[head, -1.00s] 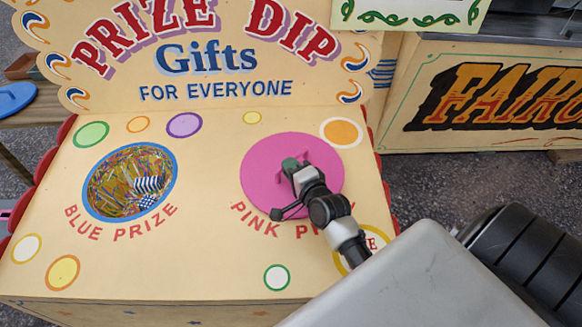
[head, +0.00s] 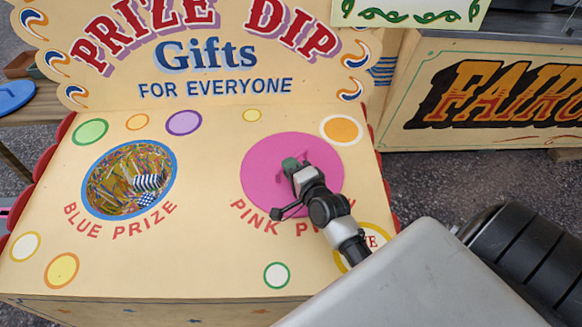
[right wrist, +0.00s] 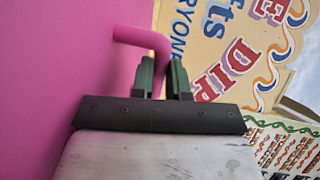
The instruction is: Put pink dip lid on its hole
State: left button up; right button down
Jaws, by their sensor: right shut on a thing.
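The pink lid (head: 268,165) is a flat round disc lying over the spot above the red "PINK" lettering on the cream prize dip counter (head: 220,235). No opening shows around its edge. In the right wrist view the lid (right wrist: 50,70) fills the left side, and its bent pink handle (right wrist: 140,38) stands out from it. My right gripper (head: 292,165) is at the middle of the lid. In the right wrist view its green fingers (right wrist: 161,76) are shut on the handle. My left gripper is not in view.
The blue-rimmed hole (head: 88,195) at the left is uncovered and holds shredded filling and patterned prizes. The "PRIZE DIP" sign board (head: 215,90) rises behind the counter. A second stall (head: 490,95) stands at the right. The counter front is clear.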

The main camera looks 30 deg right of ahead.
jog(key=c, duration=1)
grip_release()
jog(key=shift+c, duration=0.2)
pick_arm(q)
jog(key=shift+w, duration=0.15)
pick_arm(e)
jog(key=shift+s, duration=0.25)
pick_arm(q)
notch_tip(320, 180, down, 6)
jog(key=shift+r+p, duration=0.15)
jog(key=shift+p, duration=0.7)
pick_arm(e)
jog(key=s, duration=0.3)
jog(key=s+r, duration=0.1)
jog(key=s, duration=0.6)
jog(key=shift+s+a+r, duration=0.1)
jog(key=shift+a+r, duration=0.1)
jog(key=shift+a, duration=0.05)
